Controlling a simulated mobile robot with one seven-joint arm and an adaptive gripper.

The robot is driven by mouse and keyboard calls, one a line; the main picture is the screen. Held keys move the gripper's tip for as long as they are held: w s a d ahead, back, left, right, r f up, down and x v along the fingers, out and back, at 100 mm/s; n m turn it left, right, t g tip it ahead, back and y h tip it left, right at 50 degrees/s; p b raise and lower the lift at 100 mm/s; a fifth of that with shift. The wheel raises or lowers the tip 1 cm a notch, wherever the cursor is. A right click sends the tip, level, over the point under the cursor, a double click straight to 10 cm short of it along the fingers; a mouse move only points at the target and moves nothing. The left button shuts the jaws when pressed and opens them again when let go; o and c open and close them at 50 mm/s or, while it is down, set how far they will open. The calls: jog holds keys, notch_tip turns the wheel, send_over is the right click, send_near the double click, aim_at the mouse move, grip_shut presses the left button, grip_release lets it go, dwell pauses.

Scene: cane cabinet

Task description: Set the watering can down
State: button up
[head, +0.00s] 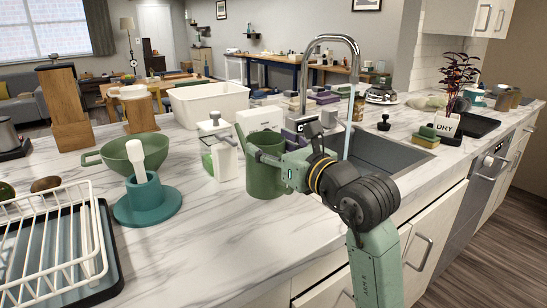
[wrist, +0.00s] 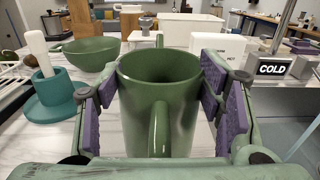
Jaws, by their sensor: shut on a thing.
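The watering can (head: 266,172) is a green, upright, jug-like vessel by the front of the marble counter, left of the sink. In the wrist view the watering can (wrist: 160,95) shows its open top and a handle facing me. My gripper (head: 266,157) is shut on it, with purple pads against both sides of its body in the wrist view. Its base appears at or just above the counter; I cannot tell whether it touches. My gripper hides part of its right side in the head view.
A white soap dispenser (head: 217,150) stands close left of the can. A green bowl (head: 115,158), a teal brush holder (head: 147,200) and a white dish rack (head: 60,245) are further left. The sink (head: 385,157) is at right. The front counter (head: 215,245) is clear.

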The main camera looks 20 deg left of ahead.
jog(key=shift+d+f+p, duration=0.1)
jog(key=shift+f+p, duration=0.2)
jog(key=shift+f, duration=1.25)
jog(key=shift+f, duration=0.15)
jog(key=o, duration=1.8)
jog(key=shift+s+d, duration=0.1)
jog(key=b+v, duration=0.3)
jog(key=v, duration=0.8)
jog(key=shift+s+d, duration=0.25)
jog(key=shift+s, duration=0.1)
